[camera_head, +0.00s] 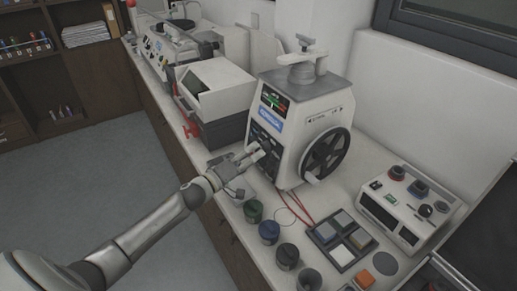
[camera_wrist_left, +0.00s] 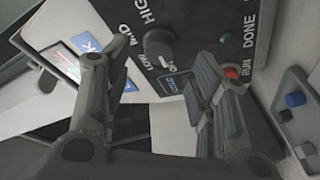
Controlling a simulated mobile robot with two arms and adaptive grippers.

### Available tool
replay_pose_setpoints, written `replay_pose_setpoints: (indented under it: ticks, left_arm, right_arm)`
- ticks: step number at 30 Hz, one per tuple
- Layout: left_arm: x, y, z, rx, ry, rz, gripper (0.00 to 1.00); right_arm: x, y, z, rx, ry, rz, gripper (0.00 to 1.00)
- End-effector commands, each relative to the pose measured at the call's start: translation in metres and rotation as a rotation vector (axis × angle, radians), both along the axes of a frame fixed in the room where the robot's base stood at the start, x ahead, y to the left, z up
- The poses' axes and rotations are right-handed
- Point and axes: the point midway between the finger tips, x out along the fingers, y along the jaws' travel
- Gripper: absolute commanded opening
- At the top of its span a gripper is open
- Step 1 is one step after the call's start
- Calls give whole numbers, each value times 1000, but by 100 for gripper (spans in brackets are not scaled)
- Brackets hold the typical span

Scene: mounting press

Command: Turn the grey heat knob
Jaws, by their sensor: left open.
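The grey heat knob (camera_wrist_left: 159,43) shows in the left wrist view on a dark control panel (camera_wrist_left: 198,22), with LOW, MID and HIGH printed around it. My left gripper (camera_wrist_left: 152,72) is open, its fingers on either side of the view and the knob between and beyond their tips. The gripper is apart from the knob as far as I can tell. In the head view my left gripper (camera_head: 247,156) is at the front of the white mounting press (camera_head: 294,135), by its dark panel. The knob is too small or hidden to tell there. My right gripper is not in view.
The press has a black handwheel (camera_head: 327,156) on its right side. Several dark jars (camera_head: 269,231) and a tray of square blocks (camera_head: 343,258) stand on the bench in front. A red light (camera_wrist_left: 232,72) sits near the RUN label. A white control box (camera_head: 408,207) is at right.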

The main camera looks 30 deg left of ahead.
Motion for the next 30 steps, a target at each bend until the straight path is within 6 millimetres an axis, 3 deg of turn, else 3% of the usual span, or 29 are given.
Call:
replay_pose_setpoints:
  ticks: [9,20,30]
  left_arm:
    - [32,-9,0,-1,0,0,53]
    - [35,-10,0,0,1,-1,53]
    - [35,-10,0,0,1,0,11]
  right_arm:
    - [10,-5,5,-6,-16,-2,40]
    - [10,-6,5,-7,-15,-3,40]
    - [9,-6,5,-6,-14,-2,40]
